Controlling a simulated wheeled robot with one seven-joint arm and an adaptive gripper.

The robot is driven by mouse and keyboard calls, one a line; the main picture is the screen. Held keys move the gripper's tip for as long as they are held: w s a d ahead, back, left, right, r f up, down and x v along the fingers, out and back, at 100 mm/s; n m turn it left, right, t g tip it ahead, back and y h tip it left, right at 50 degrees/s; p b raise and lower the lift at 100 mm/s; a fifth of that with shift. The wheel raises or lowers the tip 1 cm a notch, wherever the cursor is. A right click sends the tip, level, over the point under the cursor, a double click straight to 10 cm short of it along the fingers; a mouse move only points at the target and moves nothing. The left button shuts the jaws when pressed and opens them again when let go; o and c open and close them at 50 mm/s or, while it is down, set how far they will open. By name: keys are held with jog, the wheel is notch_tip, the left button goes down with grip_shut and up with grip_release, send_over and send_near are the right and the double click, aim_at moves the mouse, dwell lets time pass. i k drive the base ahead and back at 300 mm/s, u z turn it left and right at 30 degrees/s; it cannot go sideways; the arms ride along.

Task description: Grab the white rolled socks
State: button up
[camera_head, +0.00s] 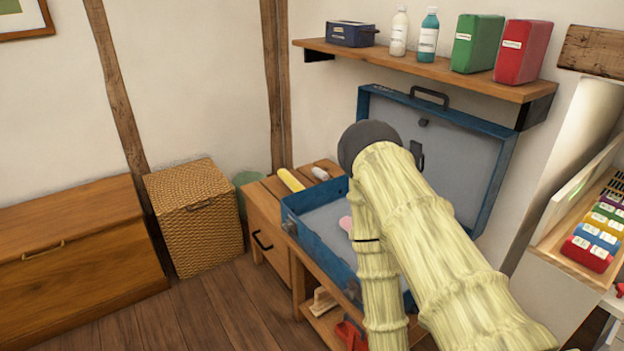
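A small white rounded item (320,173) lies on the wooden bench top behind the open blue suitcase; it may be the white rolled socks, but it is too small to tell. My arm, in a pale yellow cover, crosses in front of the suitcase and bends at a dark joint. It hides much of the suitcase's right side. My gripper is not visible, so neither its opening nor what it holds shows.
The blue suitcase (322,248) stands open with its lid up, a pink item (345,223) inside. A yellow cylinder (291,180) lies near the white item. A shelf (420,66) with bottles and boxes hangs above. A wicker hamper (196,222) stands left; the floor before it is clear.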

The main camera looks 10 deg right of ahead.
aim_at(321, 174)
jog(key=u, duration=0.7)
jog(key=i, duration=1.1)
jog(key=z, duration=0.1)
